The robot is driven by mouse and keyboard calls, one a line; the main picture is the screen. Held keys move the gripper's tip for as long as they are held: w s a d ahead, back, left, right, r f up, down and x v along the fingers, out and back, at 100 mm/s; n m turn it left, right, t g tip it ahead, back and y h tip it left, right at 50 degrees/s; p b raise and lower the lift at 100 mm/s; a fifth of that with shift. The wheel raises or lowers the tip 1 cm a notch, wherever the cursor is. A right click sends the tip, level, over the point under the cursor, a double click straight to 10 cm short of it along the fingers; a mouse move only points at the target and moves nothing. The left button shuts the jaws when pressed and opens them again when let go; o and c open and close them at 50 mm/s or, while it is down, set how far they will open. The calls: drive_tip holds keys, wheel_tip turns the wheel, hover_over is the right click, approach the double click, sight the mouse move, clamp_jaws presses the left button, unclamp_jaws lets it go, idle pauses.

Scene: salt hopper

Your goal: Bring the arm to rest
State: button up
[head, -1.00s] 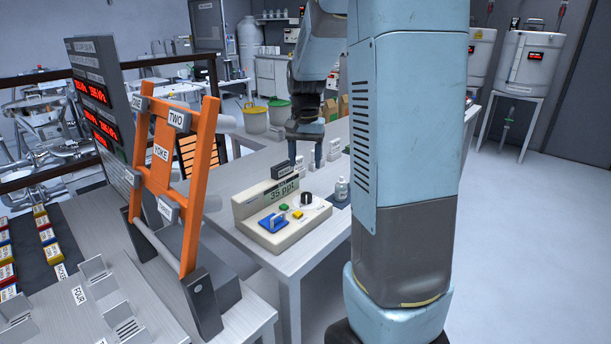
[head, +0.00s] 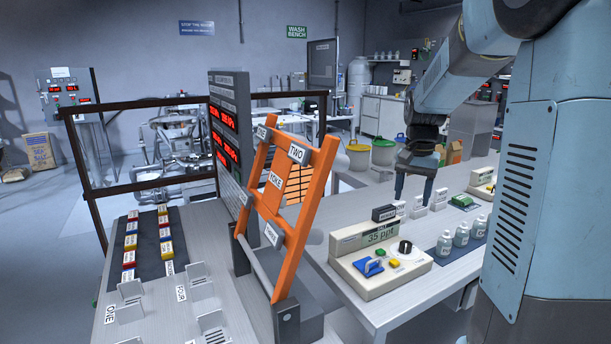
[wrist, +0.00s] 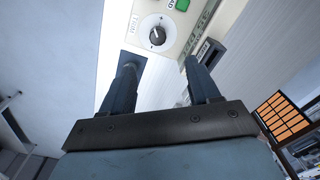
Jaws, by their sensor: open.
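My gripper (head: 414,194) hangs from my blue arm above the white bench in the head view, its fingers pointing down. In the wrist view its two dark fingers (wrist: 158,80) stand apart with nothing between them. A beige instrument (head: 380,285) with a display reading about 35 ppt, a blue part, coloured buttons and a black knob stands in front of the gripper. The knob (wrist: 157,35) also shows in the wrist view, beyond the fingertips. I cannot tell how high the fingertips are above the bench.
An orange yoke frame (head: 322,200) leans upright left of the instrument. Several small bottles (head: 461,235) stand on a dark mat at right. Small white labelled pieces (head: 418,206) stand near the gripper. Rows of coloured blocks (head: 166,249) lie on a dark strip at far left.

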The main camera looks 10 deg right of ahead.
drive_tip(key=s+a+r+n+t, duration=0.1)
drive_tip(key=s+a+n, duration=0.1)
drive_tip(key=s, duration=0.6)
drive_tip(key=s+a+r+n+t, duration=0.2)
drive_tip(key=s+a, duration=0.3)
drive_tip(key=s, duration=0.2)
drive_tip(key=s+a+r+n+t, duration=0.2)
drive_tip(key=s+a+n, duration=0.1)
drive_tip(key=s, duration=0.5)
drive_tip(key=shift+s+a+r, duration=0.25)
drive_tip(key=shift+s+a, duration=0.05)
drive_tip(key=shift+s, duration=0.05)
idle(0.8)
